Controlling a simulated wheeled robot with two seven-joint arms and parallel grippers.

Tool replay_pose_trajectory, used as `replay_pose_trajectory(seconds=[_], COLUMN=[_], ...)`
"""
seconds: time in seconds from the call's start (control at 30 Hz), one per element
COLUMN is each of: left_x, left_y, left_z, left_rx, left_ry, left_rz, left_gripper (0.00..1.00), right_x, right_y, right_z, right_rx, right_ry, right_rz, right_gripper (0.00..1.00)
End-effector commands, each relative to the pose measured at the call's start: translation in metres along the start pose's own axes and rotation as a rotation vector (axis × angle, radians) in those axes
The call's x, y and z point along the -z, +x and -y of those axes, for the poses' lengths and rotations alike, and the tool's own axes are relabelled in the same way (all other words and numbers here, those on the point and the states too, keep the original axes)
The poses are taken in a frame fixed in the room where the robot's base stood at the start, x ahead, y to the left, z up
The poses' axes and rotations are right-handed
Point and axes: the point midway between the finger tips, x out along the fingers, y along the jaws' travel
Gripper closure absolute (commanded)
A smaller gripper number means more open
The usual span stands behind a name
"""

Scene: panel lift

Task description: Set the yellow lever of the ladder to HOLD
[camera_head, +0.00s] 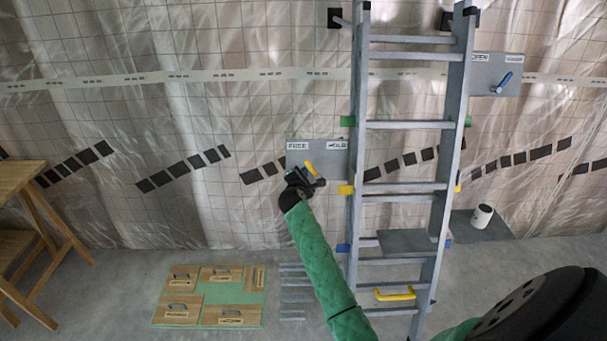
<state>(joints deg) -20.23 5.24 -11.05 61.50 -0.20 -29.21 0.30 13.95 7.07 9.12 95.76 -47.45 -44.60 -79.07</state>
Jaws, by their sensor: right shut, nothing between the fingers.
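The aluminium ladder (460,130) stands upright against the tiled, sheet-covered wall. Left of it a grey plate (333,158) carries a FREE label at its left and a HOLD label at its right. The yellow lever (311,168) on this plate leans up and to the left, toward FREE. Its lower end is close to my gripper and partly hidden. My right gripper (318,183), on the green-sleeved arm, is shut and empty just below the lever. I cannot tell whether it touches the lever. My left gripper is not in view.
A second grey plate (483,72) with a blue lever (504,82) is right of the ladder. A grey shelf (466,222) holds a white can (482,216). A wooden trestle (18,182) stands at left. Wooden panels with handles lie on a green board (194,324).

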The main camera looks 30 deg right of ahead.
Motion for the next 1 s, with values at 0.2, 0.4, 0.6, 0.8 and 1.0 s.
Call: replay_pose_trajectory(seconds=[0.2, 0.4, 0.6, 0.8, 1.0], left_x=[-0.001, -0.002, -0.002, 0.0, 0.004], left_y=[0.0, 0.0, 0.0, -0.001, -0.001], left_z=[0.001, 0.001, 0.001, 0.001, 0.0], left_rx=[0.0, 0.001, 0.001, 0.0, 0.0], left_ry=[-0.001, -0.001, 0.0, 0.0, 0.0], left_rz=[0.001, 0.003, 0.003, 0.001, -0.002], left_gripper=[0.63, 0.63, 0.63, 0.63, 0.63], right_x=[0.0, -0.001, -0.001, -0.001, -0.001], right_y=[0.0, 0.002, 0.003, 0.005, 0.009], right_z=[-0.001, -0.004, -0.006, -0.008, -0.013], right_rx=[0.003, 0.013, 0.019, 0.027, 0.04], right_ry=[0.012, 0.053, 0.079, 0.113, 0.168], right_rz=[0.0, 0.0, -0.001, -0.001, -0.002], right_gripper=[1.0, 1.0, 1.0, 1.0, 1.0])
